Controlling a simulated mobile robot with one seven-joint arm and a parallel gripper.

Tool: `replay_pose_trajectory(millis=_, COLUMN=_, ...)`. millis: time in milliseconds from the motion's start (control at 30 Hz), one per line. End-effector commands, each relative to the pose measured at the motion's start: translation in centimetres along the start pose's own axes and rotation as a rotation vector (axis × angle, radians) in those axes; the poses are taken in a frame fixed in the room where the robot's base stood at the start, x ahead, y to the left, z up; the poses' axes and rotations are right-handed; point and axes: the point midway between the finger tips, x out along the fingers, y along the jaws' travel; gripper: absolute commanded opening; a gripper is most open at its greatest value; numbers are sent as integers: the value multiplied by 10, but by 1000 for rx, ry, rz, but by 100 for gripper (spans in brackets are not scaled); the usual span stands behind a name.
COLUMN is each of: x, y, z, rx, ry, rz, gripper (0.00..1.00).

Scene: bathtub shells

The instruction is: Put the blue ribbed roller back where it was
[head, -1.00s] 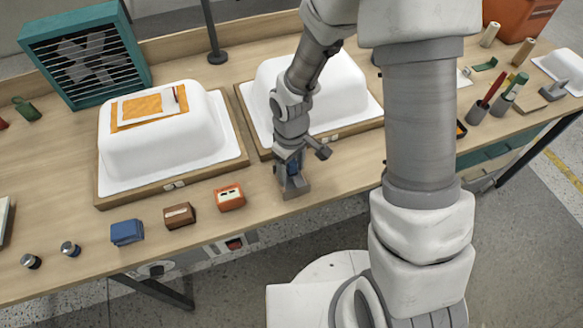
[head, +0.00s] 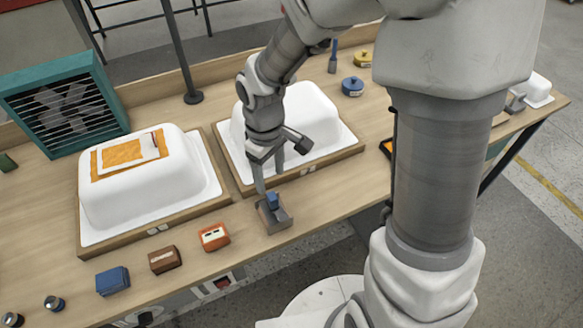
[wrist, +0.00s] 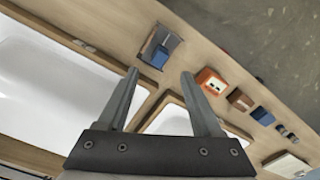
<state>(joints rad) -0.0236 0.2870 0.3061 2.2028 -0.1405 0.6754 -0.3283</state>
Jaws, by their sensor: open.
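The blue roller (head: 273,200) sits in a small grey holder (head: 277,222) near the front edge of the bench, in front of the right tub. Its ribs are too small to make out. My gripper (head: 268,172) is open and empty, just above and behind the holder in the head view. In the wrist view the roller (wrist: 160,57) lies in the grey holder (wrist: 172,43) beyond my gripper's spread fingertips (wrist: 159,74), with nothing between the fingers.
Two white tub shells, left (head: 150,190) and right (head: 310,115), stand on wooden-edged bases. Orange (head: 214,236), brown (head: 164,259) and blue (head: 113,281) blocks line the front edge left of the holder. A teal fan box (head: 65,105) stands behind.

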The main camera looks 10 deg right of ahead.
Motion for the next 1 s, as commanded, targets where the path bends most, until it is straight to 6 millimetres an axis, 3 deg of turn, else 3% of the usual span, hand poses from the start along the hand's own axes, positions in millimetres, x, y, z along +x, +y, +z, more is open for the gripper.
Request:
replay_pose_trajectory(millis=167, x=-17, y=6, z=7, rx=39, ry=18, rz=28, gripper=67)
replay_pose_trajectory(millis=467, x=-100, y=22, z=56, rx=281, ry=136, rz=146, gripper=67)
replay_pose_trajectory(millis=700, x=-155, y=17, z=104, rx=495, ry=273, rz=197, gripper=67)
replay_pose_trajectory(millis=1000, x=-190, y=-2, z=154, rx=699, ry=435, rz=195, gripper=67)
